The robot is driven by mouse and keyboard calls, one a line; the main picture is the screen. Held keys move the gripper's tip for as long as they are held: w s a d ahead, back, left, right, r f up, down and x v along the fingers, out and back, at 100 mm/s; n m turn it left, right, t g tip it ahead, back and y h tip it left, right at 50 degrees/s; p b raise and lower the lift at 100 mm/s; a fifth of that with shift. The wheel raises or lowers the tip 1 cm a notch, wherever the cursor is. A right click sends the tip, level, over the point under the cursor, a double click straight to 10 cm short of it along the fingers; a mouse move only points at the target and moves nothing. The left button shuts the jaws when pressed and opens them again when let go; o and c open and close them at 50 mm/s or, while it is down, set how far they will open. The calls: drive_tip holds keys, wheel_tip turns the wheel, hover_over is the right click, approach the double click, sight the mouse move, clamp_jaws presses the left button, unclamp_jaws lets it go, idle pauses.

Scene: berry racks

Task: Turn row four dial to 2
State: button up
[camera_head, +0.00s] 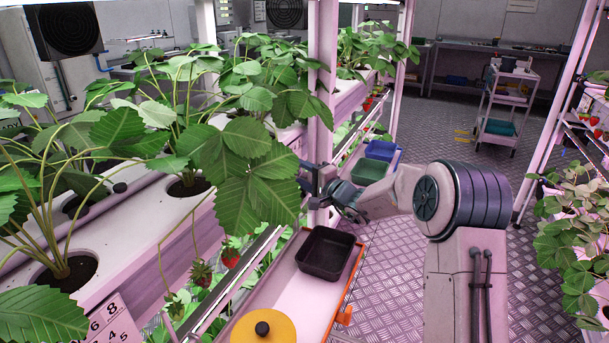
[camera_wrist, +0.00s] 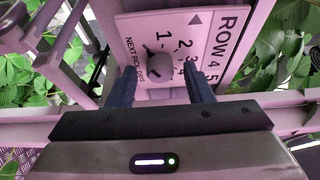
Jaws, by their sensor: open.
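The row four plate (camera_wrist: 226,48) is a pale panel marked "ROW 4", "NEXT PICK DAYS" and small numbers, seen rotated in the wrist view. Its grey dial (camera_wrist: 160,66) stands out from the plate beside the numbers. Which number the dial points to is hard to tell. My gripper (camera_wrist: 158,72) is open, with one dark finger on each side of the dial. I cannot tell whether either finger touches it. In the head view, my gripper (camera_head: 312,186) is beside the rack post, partly behind leaves, and the row four dial is hidden.
Strawberry leaves (camera_head: 245,165) hang over the near rack. A rack post (camera_head: 322,110) stands close to my gripper. A tray shelf (camera_head: 300,295) holds a black bin (camera_head: 325,253) and a yellow disc (camera_head: 263,329). Another number plate (camera_head: 108,322) is at lower left.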

drive_tip(key=c, duration=1)
drive_tip(key=shift+r+m, duration=0.1)
drive_tip(key=shift+m, duration=0.2)
drive_tip(key=m+p, duration=0.1)
drive_tip(key=m+g+h+p, duration=0.1)
drive_tip(key=m, duration=0.1)
drive_tip(key=shift+r+p, duration=0.3)
drive_tip(key=shift+p, duration=0.1)
drive_tip(key=m+g+p, duration=0.1)
drive_tip(key=p, duration=0.2)
drive_tip(key=m+g+p, duration=0.1)
drive_tip(key=m+p, duration=0.1)
drive_tip(key=shift+w+d+r+p, duration=0.1)
drive_tip(key=shift+w+r+p, duration=0.05)
drive_tip(key=shift+r+p, duration=0.2)
drive_tip(key=m+g+p, duration=0.2)
drive_tip(key=m+p, duration=0.1)
drive_tip(key=p, duration=0.4)
drive_tip(key=shift+w, duration=0.1)
drive_tip(key=m+p, duration=0.1)
drive_tip(key=p, duration=0.1)
drive_tip(key=shift+f+m+g+p, duration=0.1)
drive_tip(key=shift+m+g+p, duration=0.3)
drive_tip(key=shift+f+m+p, duration=0.15)
drive_tip(key=shift+m+p, duration=0.15)
drive_tip(key=shift+p, duration=0.35)
drive_tip(key=shift+f+g, duration=0.1)
drive_tip(key=shift+g, duration=0.2)
